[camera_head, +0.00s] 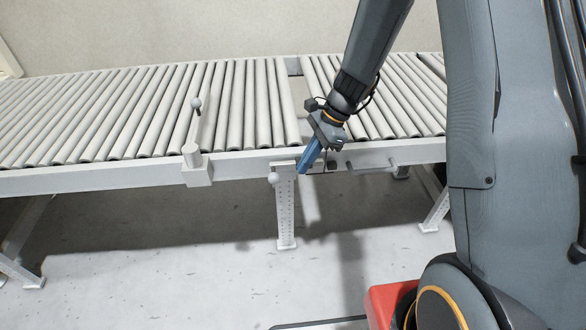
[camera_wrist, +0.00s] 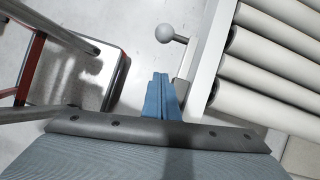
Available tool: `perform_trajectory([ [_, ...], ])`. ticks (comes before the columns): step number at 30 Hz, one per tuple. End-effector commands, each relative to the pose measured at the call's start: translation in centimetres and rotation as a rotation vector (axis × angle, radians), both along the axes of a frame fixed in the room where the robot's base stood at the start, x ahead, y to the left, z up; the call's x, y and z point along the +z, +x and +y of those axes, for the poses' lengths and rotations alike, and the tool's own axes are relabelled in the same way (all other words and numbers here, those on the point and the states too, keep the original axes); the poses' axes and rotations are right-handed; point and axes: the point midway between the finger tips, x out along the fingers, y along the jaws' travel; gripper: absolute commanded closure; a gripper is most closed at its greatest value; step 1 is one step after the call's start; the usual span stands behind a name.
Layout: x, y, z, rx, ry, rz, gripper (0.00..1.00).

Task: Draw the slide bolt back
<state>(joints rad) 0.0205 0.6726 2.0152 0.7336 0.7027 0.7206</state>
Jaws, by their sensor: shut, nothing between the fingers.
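My gripper (camera_head: 303,170) is shut and empty, its blue fingers pointing down at the front rail of the conveyor. It also shows in the wrist view (camera_wrist: 160,75), fingers together. A pale ball knob (camera_head: 274,178) on a short stem stands out from the rail front, just left of the fingertips; it looks like the slide bolt's knob. In the wrist view the knob (camera_wrist: 165,33) lies beyond the fingertips, with a visible gap between them. The bolt's bar and housing are partly hidden by the fingers, so I cannot tell how far it is drawn.
A second ball knob (camera_head: 196,102) tops an upright lever on a pale block (camera_head: 197,175) further left. The roller conveyor (camera_head: 130,115) runs across behind, with a gap between roller sections. A support leg (camera_head: 286,215) stands below the knob.

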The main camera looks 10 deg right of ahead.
Motion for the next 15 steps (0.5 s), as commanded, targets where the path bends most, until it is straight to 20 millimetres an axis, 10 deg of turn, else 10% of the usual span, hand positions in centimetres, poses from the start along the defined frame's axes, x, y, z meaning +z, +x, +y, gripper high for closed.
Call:
perform_trajectory([
  [15, 6.8, 0.6, -3.2, 0.002, -0.001, 0.001, 1.0],
])
